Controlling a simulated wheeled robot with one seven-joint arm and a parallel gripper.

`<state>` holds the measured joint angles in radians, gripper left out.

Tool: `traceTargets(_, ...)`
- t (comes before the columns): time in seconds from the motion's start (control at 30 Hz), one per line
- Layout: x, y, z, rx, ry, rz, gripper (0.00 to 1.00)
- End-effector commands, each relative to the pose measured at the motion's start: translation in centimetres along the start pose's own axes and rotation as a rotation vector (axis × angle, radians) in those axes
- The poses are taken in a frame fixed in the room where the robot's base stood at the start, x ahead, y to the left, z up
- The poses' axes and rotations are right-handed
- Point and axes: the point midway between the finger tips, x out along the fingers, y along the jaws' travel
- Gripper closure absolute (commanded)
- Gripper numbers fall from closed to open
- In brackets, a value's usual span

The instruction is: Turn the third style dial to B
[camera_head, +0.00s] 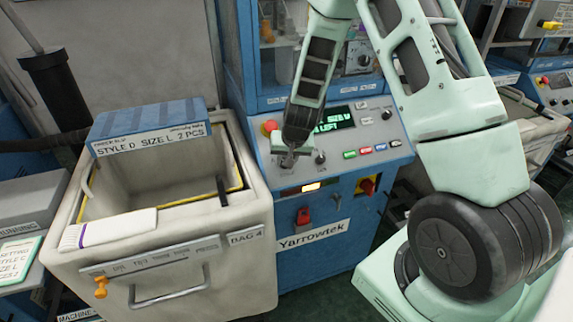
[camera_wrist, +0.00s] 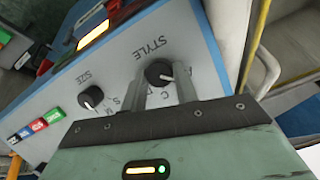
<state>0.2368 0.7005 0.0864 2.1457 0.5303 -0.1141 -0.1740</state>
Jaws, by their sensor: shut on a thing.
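My gripper (camera_head: 289,160) reaches down to the sloped control panel of the blue Yarrowtek machine in the head view. In the wrist view its two fingers (camera_wrist: 162,88) stand on either side of the black STYLE dial (camera_wrist: 159,71) and are shut on it. A pale mark shows at the dial's edge; which letter it points to I cannot tell. The printed letters around the dial are partly hidden by the fingers. In the head view my gripper hides most of this dial. Whether this is the third machine in the row I cannot tell.
The black SIZE dial (camera_wrist: 91,97) is beside the STYLE dial. Green, red and blue buttons (camera_head: 365,151), a lit display (camera_head: 335,119) and a red knob (camera_head: 270,127) share the panel. A cream bin (camera_head: 160,262) with a blue STYLE D SIZE L sign (camera_head: 150,127) stands left.

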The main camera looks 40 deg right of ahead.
Motion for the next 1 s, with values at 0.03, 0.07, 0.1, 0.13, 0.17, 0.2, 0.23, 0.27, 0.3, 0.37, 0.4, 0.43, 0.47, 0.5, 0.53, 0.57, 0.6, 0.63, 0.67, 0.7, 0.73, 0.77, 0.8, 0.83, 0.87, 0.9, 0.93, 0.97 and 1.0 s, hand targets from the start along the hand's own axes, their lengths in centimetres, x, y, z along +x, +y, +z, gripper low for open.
traceTargets(0.03,0.52,0.22,0.1,0.038,0.001,-0.01,0.93)
traceTargets(0.07,0.53,0.28,0.09,0.062,0.001,-0.017,0.93)
traceTargets(0.1,0.53,0.25,0.1,0.094,0.0,-0.026,0.93)
traceTargets(0.13,0.56,0.31,0.12,0.117,-0.002,-0.032,0.93)
traceTargets(0.17,0.56,0.32,0.13,0.141,-0.003,-0.039,0.93)
traceTargets(0.2,0.54,0.32,0.1,0.172,-0.003,-0.048,0.93)
traceTargets(0.23,0.55,0.35,0.1,0.194,-0.004,-0.054,0.93)
traceTargets(0.27,0.56,0.36,0.11,0.217,-0.005,-0.06,0.93)
traceTargets(0.3,0.53,0.36,0.1,0.245,-0.006,-0.069,0.93)
traceTargets(0.37,0.53,0.39,0.1,0.286,-0.008,-0.08,0.93)
traceTargets(0.4,0.5,0.38,0.09,0.311,-0.009,-0.087,0.93)
traceTargets(0.43,0.47,0.38,0.08,0.328,-0.009,-0.092,0.93)
traceTargets(0.47,0.45,0.41,0.07,0.345,-0.011,-0.096,0.93)
traceTargets(0.5,0.44,0.4,0.1,0.366,-0.013,-0.102,0.93)
traceTargets(0.53,0.42,0.38,0.12,0.38,-0.014,-0.107,0.93)
traceTargets(0.57,0.38,0.39,0.1,0.394,-0.014,-0.11,0.93)
traceTargets(0.6,0.34,0.43,0.07,0.411,-0.014,-0.115,0.93)
traceTargets(0.63,0.31,0.41,0.07,0.422,-0.015,-0.118,0.93)
traceTargets(0.67,0.29,0.38,0.08,0.432,-0.016,-0.121,0.93)
traceTargets(0.7,0.27,0.37,0.09,0.444,-0.017,-0.124,0.93)
traceTargets(0.73,0.24,0.38,0.09,0.452,-0.017,-0.126,0.93)
traceTargets(0.77,0.21,0.39,0.08,0.458,-0.018,-0.128,0.93)
traceTargets(0.8,0.18,0.4,0.07,0.465,-0.018,-0.129,0.93)
traceTargets(0.83,0.15,0.4,0.06,0.47,-0.019,-0.131,0.93)
traceTargets(0.87,0.12,0.39,0.05,0.473,-0.019,-0.132,0.93)
traceTargets(0.9,0.09,0.37,0.05,0.477,-0.019,-0.133,0.93)
traceTargets(0.93,0.07,0.36,0.05,0.479,-0.02,-0.133,0.93)
traceTargets(0.97,0.05,0.35,0.04,0.481,-0.02,-0.134,0.93)
traceTargets(1.0,0.03,0.34,0.04,0.482,-0.02,-0.134,0.93)
